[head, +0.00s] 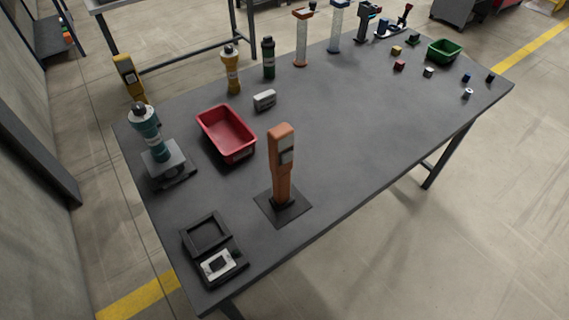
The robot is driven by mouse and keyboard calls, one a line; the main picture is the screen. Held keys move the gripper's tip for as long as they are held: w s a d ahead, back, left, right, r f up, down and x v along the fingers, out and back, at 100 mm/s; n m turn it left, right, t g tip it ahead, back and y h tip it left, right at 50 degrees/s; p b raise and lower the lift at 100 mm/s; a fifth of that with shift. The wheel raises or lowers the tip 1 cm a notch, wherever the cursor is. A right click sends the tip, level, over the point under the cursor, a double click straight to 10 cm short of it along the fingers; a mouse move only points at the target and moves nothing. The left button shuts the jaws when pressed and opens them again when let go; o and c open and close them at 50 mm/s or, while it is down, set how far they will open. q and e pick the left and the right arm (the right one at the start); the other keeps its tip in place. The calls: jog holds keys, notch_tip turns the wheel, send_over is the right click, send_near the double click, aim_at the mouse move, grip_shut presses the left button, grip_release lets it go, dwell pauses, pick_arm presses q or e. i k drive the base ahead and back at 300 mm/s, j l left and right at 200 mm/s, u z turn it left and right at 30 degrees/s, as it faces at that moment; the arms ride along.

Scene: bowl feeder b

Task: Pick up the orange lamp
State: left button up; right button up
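Two upright things could match the orange lamp, and I cannot tell for sure which one is it. A yellow-orange, bottle-shaped lamp-like item (232,72) with dark bands and a dark top stands near the table's far left edge. A taller orange post-like device (281,160) with a grey panel on its side stands on a dark square base plate (297,209) near the front. Neither of my grippers is in the head view, and nothing touches either item.
The grey table (365,140) has a wide clear middle and right. A red bin (217,112), a grey box (265,99), a dark green bottle-shaped item (268,58) and a teal one (146,123) stand at left. A green bin (457,52) and several small parts lie far right.

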aim_at(281, 138)
jog(key=l+u, duration=0.4)
jog(key=l, duration=0.2)
jog(key=l+u, duration=0.4)
jog(key=l, duration=0.2)
jog(key=k+l+u, duration=0.2)
jog(key=l+u, duration=0.2)
jog(key=l, duration=0.2)
